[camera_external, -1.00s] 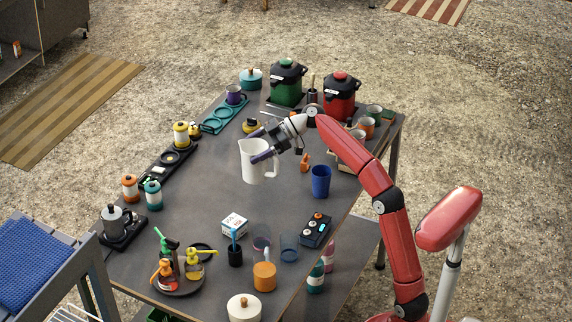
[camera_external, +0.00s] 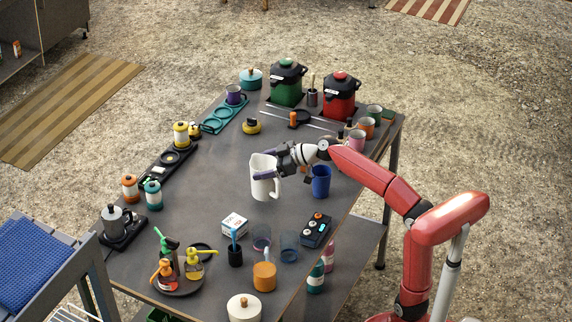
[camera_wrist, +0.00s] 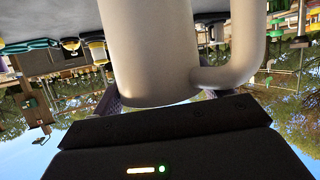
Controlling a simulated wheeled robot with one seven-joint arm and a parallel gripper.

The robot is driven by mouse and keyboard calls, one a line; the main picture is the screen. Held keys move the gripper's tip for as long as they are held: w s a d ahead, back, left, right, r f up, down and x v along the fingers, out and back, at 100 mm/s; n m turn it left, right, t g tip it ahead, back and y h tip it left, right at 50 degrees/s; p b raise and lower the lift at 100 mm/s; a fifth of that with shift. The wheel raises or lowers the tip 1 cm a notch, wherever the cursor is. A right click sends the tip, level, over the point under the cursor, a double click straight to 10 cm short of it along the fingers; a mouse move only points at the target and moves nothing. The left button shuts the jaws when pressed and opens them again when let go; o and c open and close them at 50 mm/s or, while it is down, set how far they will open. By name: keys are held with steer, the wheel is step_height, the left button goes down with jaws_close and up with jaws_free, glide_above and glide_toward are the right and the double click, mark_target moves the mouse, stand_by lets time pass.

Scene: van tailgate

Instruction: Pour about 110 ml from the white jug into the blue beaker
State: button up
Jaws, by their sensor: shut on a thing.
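The white jug (camera_external: 263,179) is held by my gripper (camera_external: 268,163) near the middle of the table, close to upright with a slight tilt. The jug's handle faces right toward the blue beaker. In the wrist view the jug (camera_wrist: 150,50) fills the centre, with its handle at right, and the dark fingers are partly hidden behind it. The blue beaker (camera_external: 321,181) stands upright on the table just right of the jug, a small gap away. My wrist partly covers the area behind the beaker. The liquid inside the jug and beaker cannot be seen.
Clear glasses (camera_external: 289,246) and an orange mug (camera_external: 264,276) stand in front. A dark control box (camera_external: 316,231) lies at the right front. Cups (camera_external: 366,127) and a red urn (camera_external: 340,96) stand at the back right. The table's left middle (camera_external: 205,190) is clear.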

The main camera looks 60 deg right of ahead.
mark_target(274, 188)
steer(key=s+m+h, duration=0.1)
steer(key=s+f+m+h, duration=0.1)
steer(key=shift+s+a+f+t+h, duration=0.1)
steer(key=shift+a+f+t+h, duration=0.2)
steer(key=shift+a+h, duration=0.1)
steer(key=shift+s+d+f+m+h+b, duration=0.1)
steer(key=shift+s+f+m+h+b, duration=0.2)
steer(key=shift+s+m+h, duration=0.6)
steer(key=s+a+r+m+g+h+b, duration=0.1)
steer(key=s+m+g+h, duration=0.1)
steer(key=s+m+h, duration=0.2)
steer(key=s+a+r+m+g+h, duration=0.1)
steer(key=s+m+h, duration=0.3)
steer(key=m+h, duration=0.1)
steer(key=shift+s+a+r+g+h+b, duration=0.25)
steer(key=shift+s+r+g+h+b, duration=0.05)
steer(key=shift+r+g+b, duration=0.1)
steer(key=shift+d, duration=0.1)
